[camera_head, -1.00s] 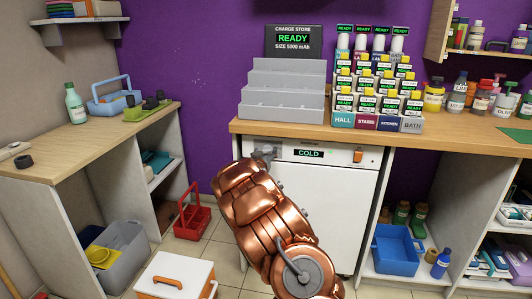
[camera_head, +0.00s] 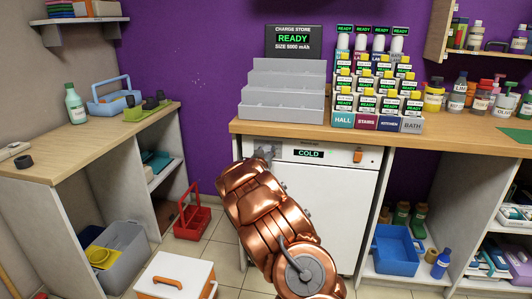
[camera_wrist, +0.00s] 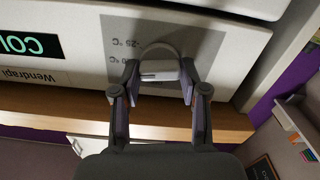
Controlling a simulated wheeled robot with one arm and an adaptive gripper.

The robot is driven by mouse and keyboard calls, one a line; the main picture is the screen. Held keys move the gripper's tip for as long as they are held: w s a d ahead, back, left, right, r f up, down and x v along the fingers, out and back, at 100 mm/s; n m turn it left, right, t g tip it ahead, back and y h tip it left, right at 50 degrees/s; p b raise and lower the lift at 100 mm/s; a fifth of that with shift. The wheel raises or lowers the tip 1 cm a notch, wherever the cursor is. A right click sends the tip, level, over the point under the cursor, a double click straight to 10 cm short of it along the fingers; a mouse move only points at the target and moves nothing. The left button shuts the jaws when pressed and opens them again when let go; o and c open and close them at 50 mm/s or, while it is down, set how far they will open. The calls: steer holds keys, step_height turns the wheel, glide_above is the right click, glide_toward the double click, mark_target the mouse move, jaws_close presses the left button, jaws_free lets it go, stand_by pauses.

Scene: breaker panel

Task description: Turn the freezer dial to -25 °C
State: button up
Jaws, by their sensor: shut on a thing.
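The freezer (camera_head: 325,205) is a white cabinet under the wooden counter, with a display reading COLD (camera_head: 308,154) on its top strip. A -25 °C mark shows beside the dial; a second mark is partly hidden by a finger. My gripper (camera_wrist: 159,76) is shut on the dial's bar, one finger on each side. In the head view my gripper (camera_head: 264,156) covers the dial.
The counter edge (camera_wrist: 60,112) runs close to my gripper. Stepped grey racks (camera_head: 285,97) and several labelled battery packs (camera_head: 375,100) stand on the counter above. A red caddy (camera_head: 191,218) and a white box with an orange handle (camera_head: 172,279) stand on the floor at left.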

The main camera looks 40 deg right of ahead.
steer(key=shift+c, duration=0.9)
steer(key=shift+a+f+m, duration=0.1)
steer(key=shift+m, duration=0.3)
steer(key=shift+m+b, duration=1.5)
steer(key=shift+m, duration=0.7)
steer(key=shift+s+m+b, duration=0.15)
steer(key=shift+m+b, duration=0.75)
steer(key=shift+m, duration=0.4)
steer(key=shift+r, duration=0.2)
steer(key=o, duration=1.1)
steer(key=shift+f, duration=0.1)
